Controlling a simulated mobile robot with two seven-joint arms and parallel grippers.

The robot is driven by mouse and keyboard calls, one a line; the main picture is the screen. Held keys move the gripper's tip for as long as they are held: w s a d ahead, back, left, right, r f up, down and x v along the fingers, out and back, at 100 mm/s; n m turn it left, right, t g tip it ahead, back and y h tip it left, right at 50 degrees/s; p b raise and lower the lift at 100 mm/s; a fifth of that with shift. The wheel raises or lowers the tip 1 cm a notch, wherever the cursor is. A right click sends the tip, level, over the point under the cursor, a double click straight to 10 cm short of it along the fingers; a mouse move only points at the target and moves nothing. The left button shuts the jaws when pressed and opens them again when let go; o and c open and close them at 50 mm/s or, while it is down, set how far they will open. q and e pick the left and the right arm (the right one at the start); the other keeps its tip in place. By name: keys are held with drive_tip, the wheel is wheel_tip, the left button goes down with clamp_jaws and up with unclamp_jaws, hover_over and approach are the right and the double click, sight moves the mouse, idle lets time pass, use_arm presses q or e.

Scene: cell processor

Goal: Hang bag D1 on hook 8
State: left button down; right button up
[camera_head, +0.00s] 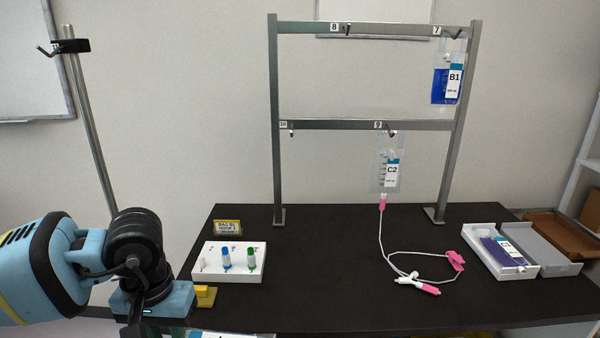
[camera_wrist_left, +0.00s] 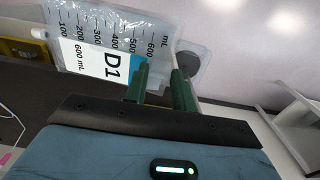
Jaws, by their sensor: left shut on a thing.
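Bag D1 (camera_wrist_left: 97,45) is a clear bag with millilitre marks and a blue and white label. In the left wrist view it lies at the fingers of my left gripper (camera_wrist_left: 162,88), which is shut on its edge. In the head view my left gripper (camera_head: 136,325) is low at the left, its fingertips cut off by the bottom edge. A sliver of label, probably the bag's, shows beside it. Hook 8 (camera_head: 347,31) is bare, on the top bar of the metal rack (camera_head: 390,29), well above and right of my gripper. My right gripper is out of view.
Bag B1 (camera_head: 447,85) hangs at hook 7, and bag C2 (camera_head: 387,170) with tubing hangs at hook 9. A white vial rack (camera_head: 229,276) and a yellow sign (camera_head: 228,228) stand near my left arm. An open white box (camera_head: 500,270) sits right. A pole (camera_head: 92,130) rises left.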

use_arm(q)
drive_tip(key=shift+d+f, duration=0.2)
drive_tip(key=shift+d, duration=0.1)
drive_tip(key=s+d+f, duration=0.1)
drive_tip(key=d, duration=0.3)
drive_tip(key=s+d+f, duration=0.1)
drive_tip(key=d+f, duration=0.1)
drive_tip(key=d, duration=0.3)
drive_tip(key=s+d+f, duration=0.1)
drive_tip(key=s+d, duration=0.1)
drive_tip(key=d, duration=0.3)
drive_tip(key=shift+f, duration=0.35)
